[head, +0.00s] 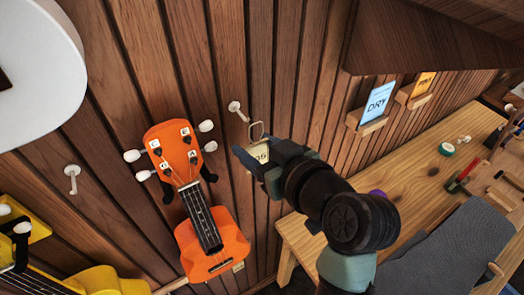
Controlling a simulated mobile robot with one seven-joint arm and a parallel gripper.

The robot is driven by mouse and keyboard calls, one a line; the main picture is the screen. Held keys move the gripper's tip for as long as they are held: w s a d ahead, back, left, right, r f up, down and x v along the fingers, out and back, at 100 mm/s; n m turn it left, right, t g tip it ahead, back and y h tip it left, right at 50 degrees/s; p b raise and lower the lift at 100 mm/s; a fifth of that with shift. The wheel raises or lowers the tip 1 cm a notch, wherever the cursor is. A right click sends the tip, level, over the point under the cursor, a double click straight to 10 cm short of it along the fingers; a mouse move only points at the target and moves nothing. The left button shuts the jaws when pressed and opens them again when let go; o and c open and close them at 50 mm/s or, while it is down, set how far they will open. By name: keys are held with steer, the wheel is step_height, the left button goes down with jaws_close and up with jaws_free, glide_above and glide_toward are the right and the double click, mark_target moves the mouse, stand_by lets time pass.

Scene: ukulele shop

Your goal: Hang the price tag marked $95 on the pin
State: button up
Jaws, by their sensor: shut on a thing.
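My gripper (256,162) is shut on a small cream price tag (261,152) in front of the plank wall. Part of the tag's dark print shows and looks like 95; the rest is hidden by the gripper. A thin wire loop stands up from the tag's top. A white pin (237,107) sticks out of the wall just up and left of the loop. The loop looks close to the pin but apart from it, not around it. A second white pin (72,173) is on the wall at the far left.
An orange ukulele (213,245) hangs left of my gripper, and a yellow one (95,283) is at lower left. A wooden workbench (415,165) with tools stands at right. DRY (377,103) and orange (423,84) cards sit on wall ledges.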

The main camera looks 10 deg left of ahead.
mark_target(236, 132)
steer(key=shift+w+a+f, duration=0.1)
steer(key=shift+w+a, duration=0.8)
steer(key=shift+a, duration=0.05)
steer(key=shift+b+x, duration=0.55)
steer(key=shift+x, duration=0.25)
steer(key=shift+f, duration=0.2)
steer(key=o, duration=1.4)
steer(key=shift+d, duration=0.1)
